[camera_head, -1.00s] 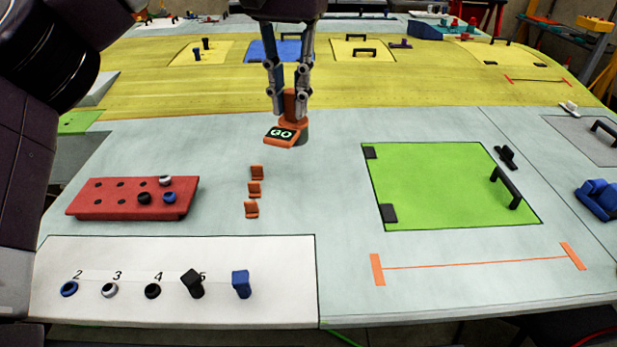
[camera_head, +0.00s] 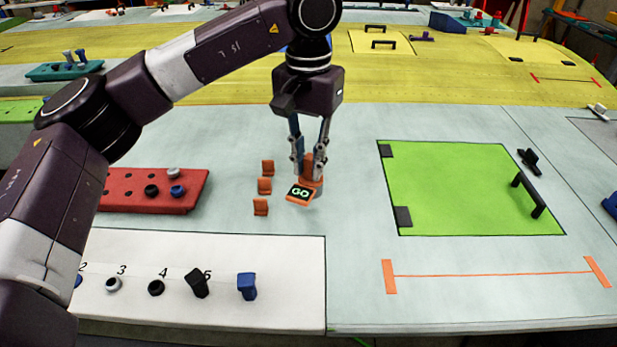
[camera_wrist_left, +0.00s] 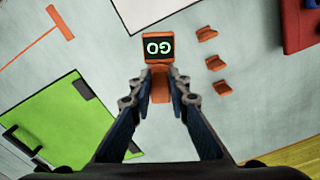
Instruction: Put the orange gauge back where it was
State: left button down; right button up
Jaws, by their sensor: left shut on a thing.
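The orange gauge (camera_head: 300,194) has a dark screen reading "GO" in green. My left gripper (camera_head: 309,170) is shut on its orange upright part and points down from above. The gauge is just right of a short column of three small orange clips (camera_head: 264,186) on the pale grey surface. I cannot tell whether its base touches the surface. In the left wrist view the gauge (camera_wrist_left: 159,50) sits between the fingertips, with its screen facing the camera, and the clips (camera_wrist_left: 214,63) are to its right. My right gripper is not in view.
A red block with holes (camera_head: 150,200) and a white numbered panel (camera_head: 200,313) with several knobs are on the left. A green hatch (camera_head: 455,190) with a black handle is on the right. Grey surface between clips and hatch is clear.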

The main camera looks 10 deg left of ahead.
aim_at(309, 180)
pick_arm(q)
notch_tip(309, 180, down, 4)
jog(key=shift+f+p, duration=0.15)
jog(key=shift+p, duration=0.45)
jog(key=shift+f, duration=0.15)
jog(key=shift+d+f, duration=0.1)
jog(key=shift+f, duration=0.05)
jog(key=c, duration=1.8)
grip_release()
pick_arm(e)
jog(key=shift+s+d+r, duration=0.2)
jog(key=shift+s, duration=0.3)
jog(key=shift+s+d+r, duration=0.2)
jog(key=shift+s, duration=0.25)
